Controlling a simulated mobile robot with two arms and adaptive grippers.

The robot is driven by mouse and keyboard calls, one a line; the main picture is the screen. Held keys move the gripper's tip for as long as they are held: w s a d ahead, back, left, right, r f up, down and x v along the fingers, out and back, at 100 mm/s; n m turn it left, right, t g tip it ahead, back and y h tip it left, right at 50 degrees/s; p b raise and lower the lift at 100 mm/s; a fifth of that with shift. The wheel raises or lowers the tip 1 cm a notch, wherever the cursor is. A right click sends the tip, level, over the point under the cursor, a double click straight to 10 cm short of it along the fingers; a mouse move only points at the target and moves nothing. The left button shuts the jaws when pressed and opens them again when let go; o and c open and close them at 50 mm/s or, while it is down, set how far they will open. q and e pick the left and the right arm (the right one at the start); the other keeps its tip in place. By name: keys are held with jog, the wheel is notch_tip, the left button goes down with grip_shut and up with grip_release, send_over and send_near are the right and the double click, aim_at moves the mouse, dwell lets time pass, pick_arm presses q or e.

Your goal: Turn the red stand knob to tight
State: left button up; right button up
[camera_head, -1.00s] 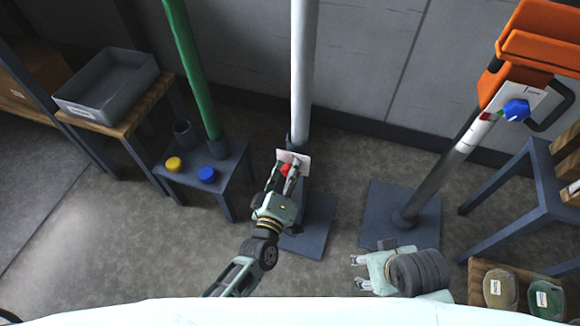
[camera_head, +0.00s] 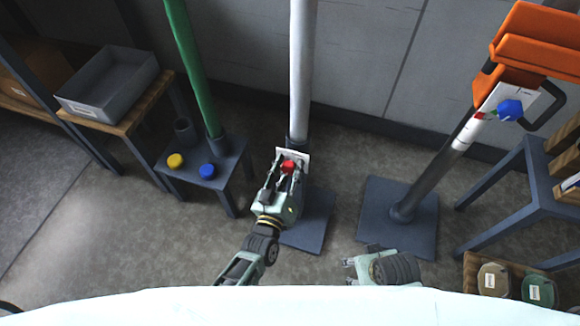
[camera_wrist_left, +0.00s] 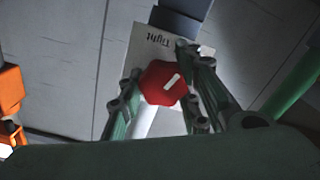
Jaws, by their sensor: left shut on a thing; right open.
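The red knob (camera_head: 289,166) sits on a white plate (camera_head: 305,155) at the foot of the white pole (camera_head: 301,70), which rises from a dark stand base (camera_head: 312,222). My left gripper (camera_head: 287,172) is shut on the red knob, with a finger on either side. In the left wrist view, the red knob (camera_wrist_left: 163,83) has a white mark slanting up to the right. The plate there shows the word "Tight" upside down (camera_wrist_left: 160,42). The rest of its print is hidden behind the knob and fingers. My right gripper (camera_head: 349,270) is open and empty at the lower middle right.
A green pole (camera_head: 190,65) stands on a small table with a yellow knob (camera_head: 175,160) and a blue knob (camera_head: 207,171). A grey tray (camera_head: 108,85) is at left. An orange-topped stand (camera_head: 540,40) with a blue knob (camera_head: 510,110) is at right. Floor between the stands is clear.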

pick_arm(q)
jog(key=shift+d+r, duration=0.35)
jog(key=o, duration=0.8)
jog(key=shift+o, duration=1.4)
jog(key=shift+f, duration=0.15)
jog(key=shift+a+f, duration=0.1)
jog(key=v, duration=1.2)
jog(key=shift+w, duration=0.1)
